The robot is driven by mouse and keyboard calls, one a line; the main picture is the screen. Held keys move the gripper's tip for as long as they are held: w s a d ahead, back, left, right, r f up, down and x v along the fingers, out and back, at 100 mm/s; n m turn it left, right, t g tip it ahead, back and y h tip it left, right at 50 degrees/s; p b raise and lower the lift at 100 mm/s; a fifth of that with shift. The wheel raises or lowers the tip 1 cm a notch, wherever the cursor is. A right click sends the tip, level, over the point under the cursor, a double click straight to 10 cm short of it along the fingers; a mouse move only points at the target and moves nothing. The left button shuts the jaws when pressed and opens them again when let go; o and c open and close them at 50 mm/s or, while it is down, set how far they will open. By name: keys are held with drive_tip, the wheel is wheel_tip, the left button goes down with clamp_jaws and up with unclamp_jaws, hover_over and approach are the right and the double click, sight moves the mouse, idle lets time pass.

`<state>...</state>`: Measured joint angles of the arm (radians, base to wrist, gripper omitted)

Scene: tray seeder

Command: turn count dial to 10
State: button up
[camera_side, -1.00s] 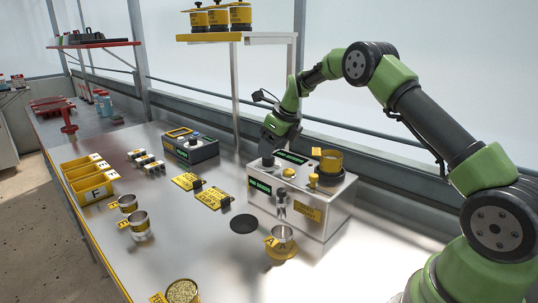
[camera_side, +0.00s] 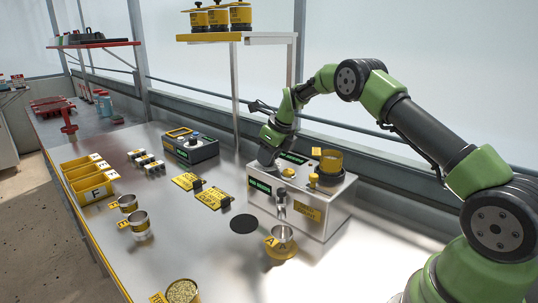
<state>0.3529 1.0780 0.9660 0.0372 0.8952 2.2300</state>
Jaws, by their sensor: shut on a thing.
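The seeder (camera_side: 322,224) is a silver box in the middle right of the side view. It has a lit green front display (camera_side: 260,187) and another on top (camera_side: 294,158), both too small to read surely. My gripper (camera_side: 266,165) is down at the left end of the seeder's top, shut on a dial there. The dial is mostly hidden by the gripper, so its pointer and setting cannot be read. A yellow knob (camera_side: 289,172) and a yellow hopper (camera_side: 331,160) stand on the top, to the right of my gripper.
A dark control box (camera_side: 190,148) stands left of the seeder. Yellow bins (camera_side: 88,178) and small cups (camera_side: 139,222) are farther left. A shelf (camera_side: 215,38) is overhead.

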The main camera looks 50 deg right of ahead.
drive_tip(key=shift+n, duration=0.3)
drive_tip(key=n+y, duration=0.1)
drive_tip(key=n, duration=0.2)
drive_tip(key=n+g+y, duration=0.1)
drive_tip(key=n, duration=0.1)
drive_tip(key=shift+w+d+n, duration=0.1)
drive_tip(key=shift+w+n, duration=0.05)
drive_tip(key=shift+n, duration=0.55)
drive_tip(key=shift+y, duration=0.3)
drive_tip(key=shift+s+g, duration=0.2)
drive_tip(key=shift+g, duration=0.1)
drive_tip(key=o, duration=0.9)
drive_tip(key=shift+o, duration=0.2)
drive_tip(key=v, duration=0.7)
drive_tip(key=shift+r, duration=0.2)
drive_tip(key=shift+s+n, duration=0.1)
drive_tip(key=shift+n, duration=0.2)
